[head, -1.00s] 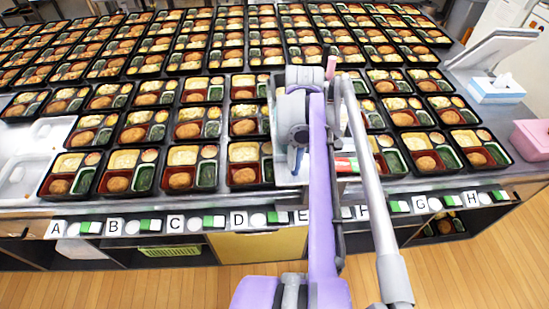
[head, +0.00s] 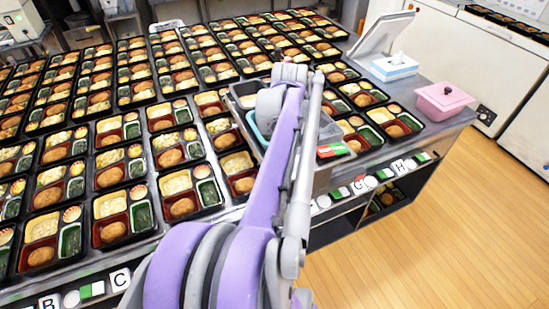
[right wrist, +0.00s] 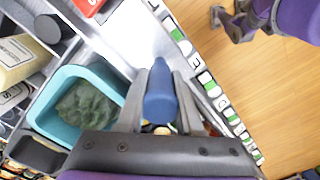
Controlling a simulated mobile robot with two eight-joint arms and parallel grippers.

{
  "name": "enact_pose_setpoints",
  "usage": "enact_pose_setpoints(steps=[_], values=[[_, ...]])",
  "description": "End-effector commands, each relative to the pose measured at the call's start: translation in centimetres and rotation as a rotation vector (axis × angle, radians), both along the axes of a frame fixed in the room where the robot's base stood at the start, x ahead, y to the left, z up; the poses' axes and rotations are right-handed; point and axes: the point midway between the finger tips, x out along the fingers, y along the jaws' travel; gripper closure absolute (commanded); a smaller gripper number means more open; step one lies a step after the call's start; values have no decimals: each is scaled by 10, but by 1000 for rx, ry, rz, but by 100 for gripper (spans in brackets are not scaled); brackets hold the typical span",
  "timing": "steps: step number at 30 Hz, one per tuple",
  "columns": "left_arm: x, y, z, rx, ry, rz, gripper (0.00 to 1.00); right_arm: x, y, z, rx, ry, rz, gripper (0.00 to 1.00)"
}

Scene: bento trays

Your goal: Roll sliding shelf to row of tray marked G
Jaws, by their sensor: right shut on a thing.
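The sliding shelf (head: 243,88) is a grey tray-like carrier over the counter, partly hidden behind my right arm. It holds a teal bin with green leaves (right wrist: 85,105) and a red-green pack (head: 335,150). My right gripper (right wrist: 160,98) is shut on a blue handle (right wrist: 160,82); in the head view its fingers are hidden. The G label (head: 357,187) is on the counter's front edge, just right of the shelf's near end. Bento trays (head: 362,145) stand behind it. A gripper that looks like my left (right wrist: 233,22) hangs over the floor, its jaws unclear.
Rows of bento trays fill the counter left of the shelf. To its right are a few trays, a tissue box (head: 394,67) and a pink box (head: 444,101). The H label (head: 399,165) is further right. Wooden floor (head: 470,220) is clear at the right.

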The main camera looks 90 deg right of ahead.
Motion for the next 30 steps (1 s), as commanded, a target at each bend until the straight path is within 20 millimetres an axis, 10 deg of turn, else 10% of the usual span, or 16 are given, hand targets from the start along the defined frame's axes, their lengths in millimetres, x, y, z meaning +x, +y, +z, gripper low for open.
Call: enact_pose_setpoints(steps=[17, 18, 22, 30], values=[[0, 0, -1, 0, 0, 0, 50, -8, -4, 0, 0, -1, 1, 100], [0, 0, -1, 0, 1, 0, 50, -8, -4, 0, -1, -1, 1, 63], [0, 0, -1, 0, 1, 0, 50, -8, -4, 0, 0, -1, 1, 40], [0, 0, -1, 0, 1, 0, 50, -8, -4, 0, 0, -1, 0, 35]])
